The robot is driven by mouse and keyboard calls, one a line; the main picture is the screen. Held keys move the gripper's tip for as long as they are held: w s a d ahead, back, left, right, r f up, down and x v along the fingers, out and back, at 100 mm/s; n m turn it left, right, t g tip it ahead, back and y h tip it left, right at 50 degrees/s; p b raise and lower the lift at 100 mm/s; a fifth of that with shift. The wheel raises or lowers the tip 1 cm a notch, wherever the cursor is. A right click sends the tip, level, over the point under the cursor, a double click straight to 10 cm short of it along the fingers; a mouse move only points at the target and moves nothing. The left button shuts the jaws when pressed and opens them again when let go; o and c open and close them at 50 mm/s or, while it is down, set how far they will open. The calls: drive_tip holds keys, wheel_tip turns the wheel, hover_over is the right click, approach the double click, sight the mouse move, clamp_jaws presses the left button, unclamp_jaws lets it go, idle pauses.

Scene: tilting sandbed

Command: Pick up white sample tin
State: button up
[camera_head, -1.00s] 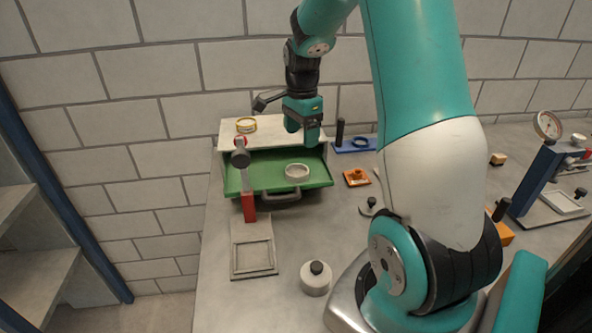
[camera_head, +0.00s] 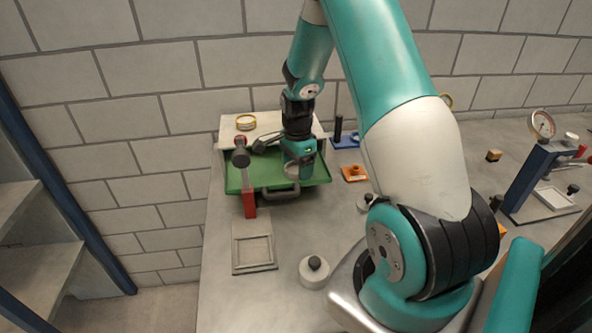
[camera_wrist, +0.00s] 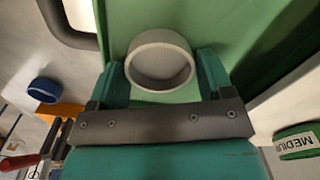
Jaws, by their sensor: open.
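The white sample tin (camera_wrist: 143,51), a round, open off-white ring shape, lies in the green drawer tray (camera_head: 233,181). In the wrist view it sits between the two teal fingers of my gripper (camera_wrist: 160,75), nearer the fingertips. My gripper (camera_head: 299,176) is open, low over the tray in the head view, and hides much of the tin there. I cannot tell whether either finger touches the tin.
A red-handled hammer-like tool (camera_head: 248,203) stands at the tray's front left. A grey square frame (camera_head: 254,252) and a black-knobbed white pot (camera_head: 314,272) lie nearer on the bench.

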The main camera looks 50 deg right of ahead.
drive_tip(key=c, duration=0.6)
drive_tip(key=shift+r, duration=0.15)
